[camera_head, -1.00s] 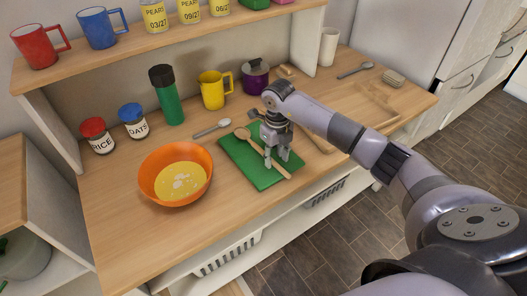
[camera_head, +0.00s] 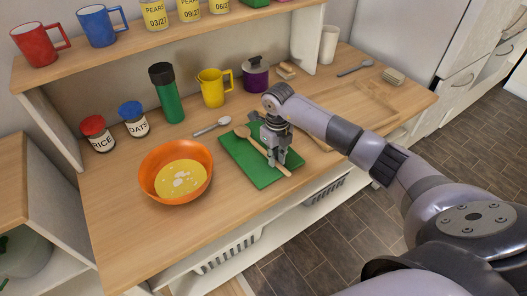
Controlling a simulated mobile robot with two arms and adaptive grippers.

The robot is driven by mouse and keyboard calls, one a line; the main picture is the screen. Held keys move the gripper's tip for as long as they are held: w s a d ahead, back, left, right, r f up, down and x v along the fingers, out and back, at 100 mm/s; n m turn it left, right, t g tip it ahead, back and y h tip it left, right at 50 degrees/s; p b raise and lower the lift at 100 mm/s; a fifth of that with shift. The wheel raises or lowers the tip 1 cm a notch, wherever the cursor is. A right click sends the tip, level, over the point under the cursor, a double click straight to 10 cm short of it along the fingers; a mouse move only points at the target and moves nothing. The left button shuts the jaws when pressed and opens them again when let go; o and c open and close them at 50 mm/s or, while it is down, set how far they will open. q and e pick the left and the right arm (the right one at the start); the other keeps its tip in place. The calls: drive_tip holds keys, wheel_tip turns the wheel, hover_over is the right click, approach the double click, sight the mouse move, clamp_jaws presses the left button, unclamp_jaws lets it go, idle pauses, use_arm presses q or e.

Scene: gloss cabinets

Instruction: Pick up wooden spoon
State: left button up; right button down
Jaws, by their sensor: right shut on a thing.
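The wooden spoon (camera_head: 255,144) lies slantwise over the green cutting board (camera_head: 236,157) on the wooden counter. Its bowl end is at the upper left and its handle runs to the lower right. My right gripper (camera_head: 274,163) points down over the board and is shut on the spoon's handle. The fingers hide part of the handle. I cannot tell whether the spoon is clear of the board. My left gripper is not in view.
An orange bowl (camera_head: 149,181) with yellow contents stands left of the board. A metal spoon (camera_head: 211,127) lies behind it. A green bottle (camera_head: 168,97), yellow mug (camera_head: 211,89) and purple pot (camera_head: 256,77) stand at the back, under a shelf (camera_head: 120,57). A wooden tray (camera_head: 372,101) lies at right.

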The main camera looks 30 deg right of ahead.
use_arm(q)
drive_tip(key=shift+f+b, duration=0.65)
use_arm(e)
wheel_tip(320, 180, up, 20)
